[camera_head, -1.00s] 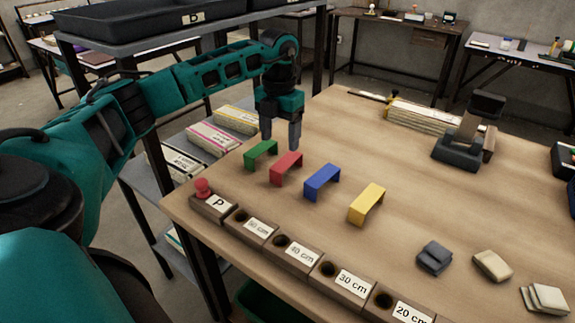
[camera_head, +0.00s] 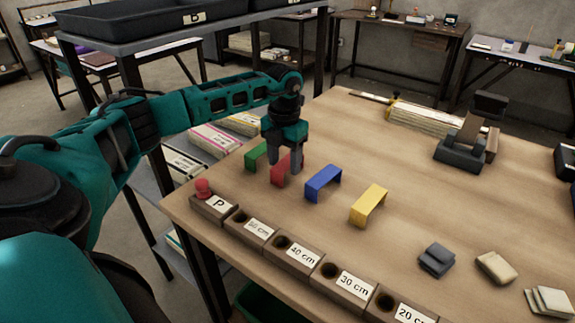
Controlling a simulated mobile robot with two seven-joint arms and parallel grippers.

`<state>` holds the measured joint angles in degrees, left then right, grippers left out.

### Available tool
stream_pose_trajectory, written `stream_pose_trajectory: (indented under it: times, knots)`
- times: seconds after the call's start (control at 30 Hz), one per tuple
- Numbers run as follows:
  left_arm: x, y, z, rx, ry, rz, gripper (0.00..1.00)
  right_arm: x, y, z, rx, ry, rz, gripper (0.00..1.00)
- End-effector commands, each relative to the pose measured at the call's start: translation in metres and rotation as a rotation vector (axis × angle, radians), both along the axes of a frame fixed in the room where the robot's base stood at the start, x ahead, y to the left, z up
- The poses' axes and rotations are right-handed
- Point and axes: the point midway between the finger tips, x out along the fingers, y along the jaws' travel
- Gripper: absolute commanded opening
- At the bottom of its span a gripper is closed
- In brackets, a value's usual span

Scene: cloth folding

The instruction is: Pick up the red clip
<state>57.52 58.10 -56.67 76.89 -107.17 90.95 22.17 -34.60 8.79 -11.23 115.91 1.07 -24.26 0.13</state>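The red clip (camera_head: 280,171) stands on the wooden table between the green clip (camera_head: 255,156) and the blue clip (camera_head: 322,182). My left gripper (camera_head: 285,168) points down over the red clip, its two fingers apart, one in front of the clip's left part and one by its right side. The fingers and palm hide much of the clip. I cannot tell if the fingers touch it. A yellow clip (camera_head: 368,205) stands further right. My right gripper is not in view.
A row of wooden blocks with length labels (camera_head: 298,256) lines the front edge, with a red-knobbed block marked P (camera_head: 213,208) at its left. A dark stand (camera_head: 460,153) and small pads (camera_head: 437,260) sit to the right. The table's middle is clear.

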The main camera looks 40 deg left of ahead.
Motion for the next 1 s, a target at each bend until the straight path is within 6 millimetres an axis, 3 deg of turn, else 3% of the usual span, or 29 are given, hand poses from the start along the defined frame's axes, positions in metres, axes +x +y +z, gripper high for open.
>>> stream_pose_trajectory:
  times: [0.27, 0.67, 0.87, 1.0]
  knots:
    - [0.000, 0.000, 0.000, 0.000, -0.001, 0.000, 0.28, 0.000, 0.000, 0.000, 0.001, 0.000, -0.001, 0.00]
    - [0.001, 0.000, 0.007, -0.001, -0.003, 0.000, 0.28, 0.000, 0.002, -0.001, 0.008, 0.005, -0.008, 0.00]
    - [0.001, 0.000, 0.033, 0.000, -0.005, 0.000, 0.28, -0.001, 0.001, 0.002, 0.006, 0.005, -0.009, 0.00]
    - [0.001, 0.000, 0.065, 0.000, -0.006, -0.001, 0.28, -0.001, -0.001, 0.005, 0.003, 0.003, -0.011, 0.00]
